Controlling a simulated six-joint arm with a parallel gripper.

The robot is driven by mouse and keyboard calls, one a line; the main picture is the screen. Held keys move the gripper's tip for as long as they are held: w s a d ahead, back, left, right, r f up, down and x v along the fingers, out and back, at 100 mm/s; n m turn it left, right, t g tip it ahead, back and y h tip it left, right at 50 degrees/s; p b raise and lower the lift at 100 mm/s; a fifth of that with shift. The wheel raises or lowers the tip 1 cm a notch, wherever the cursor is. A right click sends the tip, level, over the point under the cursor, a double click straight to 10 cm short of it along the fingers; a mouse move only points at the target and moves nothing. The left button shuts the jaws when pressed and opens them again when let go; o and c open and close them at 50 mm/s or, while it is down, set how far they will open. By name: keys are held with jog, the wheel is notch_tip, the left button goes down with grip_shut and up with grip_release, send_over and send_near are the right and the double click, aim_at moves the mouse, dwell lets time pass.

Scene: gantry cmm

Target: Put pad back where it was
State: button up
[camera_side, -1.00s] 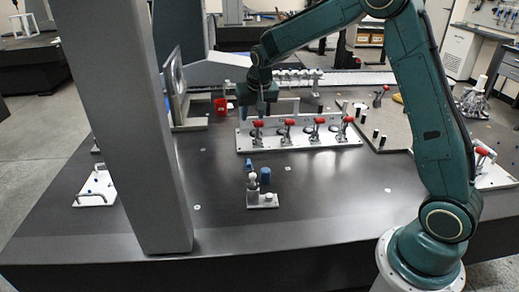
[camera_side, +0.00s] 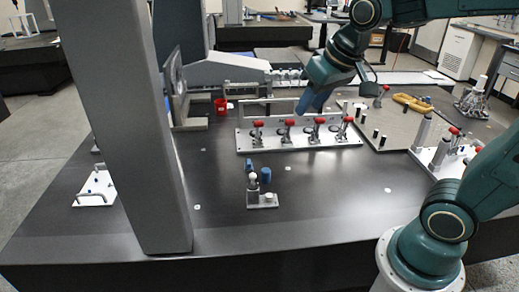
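No thing in view can be told for certain as the pad. My gripper (camera_side: 311,102) points down and to the left, with its bluish fingertips above the back edge of the white clamp plate (camera_side: 246,143). The plate carries a row of toggle clamps with red handles, such as the left clamp (camera_side: 257,134) and the right clamp (camera_side: 346,130). The fingertips are small and partly merge with the plate behind, so whether they are open, shut or holding something cannot be told.
A small fixture (camera_side: 262,201) with a blue cylinder (camera_side: 265,175) stands on the dark table in front. A red cup (camera_side: 221,106) stands at the back left. A grey board with black pegs (camera_side: 376,134) lies to the right. A grey column (camera_side: 130,120) blocks part of the left side.

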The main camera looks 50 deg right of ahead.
jog(key=s+a+f+n, duration=0.2)
jog(key=s, duration=1)
jog(key=shift+a+y, duration=0.25)
jog(key=shift+y, duration=0.15)
